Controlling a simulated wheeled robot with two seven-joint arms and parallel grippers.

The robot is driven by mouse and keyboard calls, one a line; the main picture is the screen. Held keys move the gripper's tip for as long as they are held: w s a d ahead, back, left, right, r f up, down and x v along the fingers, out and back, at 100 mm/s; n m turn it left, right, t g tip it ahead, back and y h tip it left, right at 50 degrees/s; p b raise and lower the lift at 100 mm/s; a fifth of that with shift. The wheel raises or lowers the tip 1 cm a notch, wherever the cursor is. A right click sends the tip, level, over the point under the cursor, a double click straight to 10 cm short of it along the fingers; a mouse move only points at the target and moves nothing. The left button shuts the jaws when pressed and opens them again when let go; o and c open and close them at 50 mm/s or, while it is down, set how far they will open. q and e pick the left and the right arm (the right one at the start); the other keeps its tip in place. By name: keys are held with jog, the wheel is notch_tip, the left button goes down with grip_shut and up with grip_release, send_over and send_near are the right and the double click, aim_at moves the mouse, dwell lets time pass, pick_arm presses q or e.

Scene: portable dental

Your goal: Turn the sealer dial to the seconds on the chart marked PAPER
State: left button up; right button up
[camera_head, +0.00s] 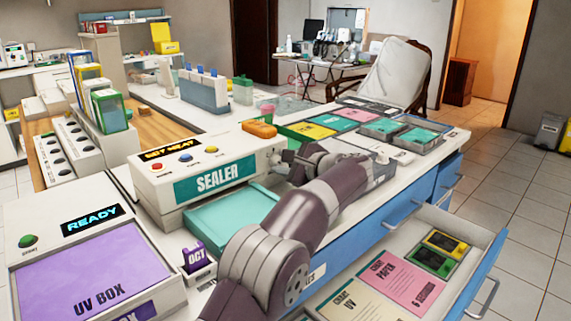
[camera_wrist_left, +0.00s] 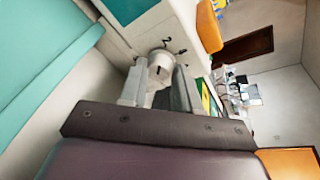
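The white sealer (camera_head: 205,170) stands on the counter with a teal SEALER label and a lit display that seems to read "GOT HEAT". Its dial (camera_wrist_left: 160,68) is a pale round knob on the side panel, with small dark marks around it. My left gripper (camera_head: 287,160) is at that side; in the wrist view its fingers (camera_wrist_left: 160,88) lie on either side of the dial. I cannot tell whether they press on it. A pink chart card marked PAPER (camera_head: 403,283) lies in the open drawer; its lower line seems to start with 6. My right gripper is not in view.
A cream UV card (camera_head: 357,306) lies beside the pink one in the open drawer (camera_head: 485,270). The UV box (camera_head: 90,275) stands front left, near a purple OCT block (camera_head: 199,257). Trays (camera_head: 416,136) stand behind my arm.

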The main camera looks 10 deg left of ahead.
pick_arm(q)
jog(key=shift+c, duration=1.2)
jog(key=shift+r+m+g+p, duration=0.15)
jog(key=shift+m+g+p, duration=0.25)
jog(key=shift+p, duration=0.5)
jog(key=m+y+p, duration=0.1)
jog(key=m+p, duration=0.1)
jog(key=p, duration=0.2)
jog(key=shift+w+d+m+g, duration=0.1)
jog(key=shift+m+g, duration=0.3)
jog(key=shift+f+m+g+y+p, duration=0.25)
jog(key=shift+m+g+y+p, duration=0.05)
jog(key=shift+m+p, duration=0.7)
jog(key=shift+f, duration=0.1)
jog(key=o, duration=1)
jog(key=shift+o, duration=0.2)
jog(key=shift+d, duration=0.1)
